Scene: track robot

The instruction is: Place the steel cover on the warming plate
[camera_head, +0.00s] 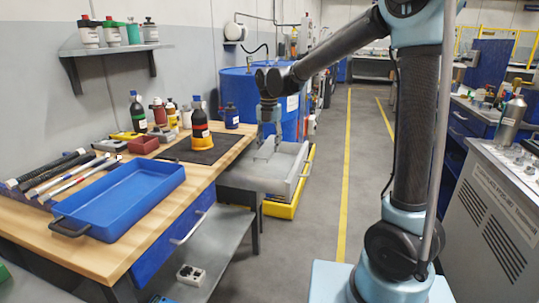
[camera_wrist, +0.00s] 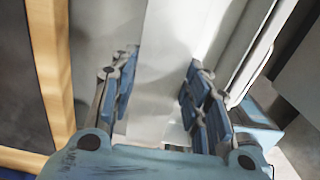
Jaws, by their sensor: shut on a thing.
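The contact points are partly hidden by the fingers. I cannot pick out the warming plate with certainty in either view.
The wooden bench (camera_head: 95,244) holds a blue tray (camera_head: 125,205), several tools and bottles, and a dark mat (camera_head: 196,154). Blue drums (camera_head: 245,90) stand behind my gripper. The aisle on the right is clear.

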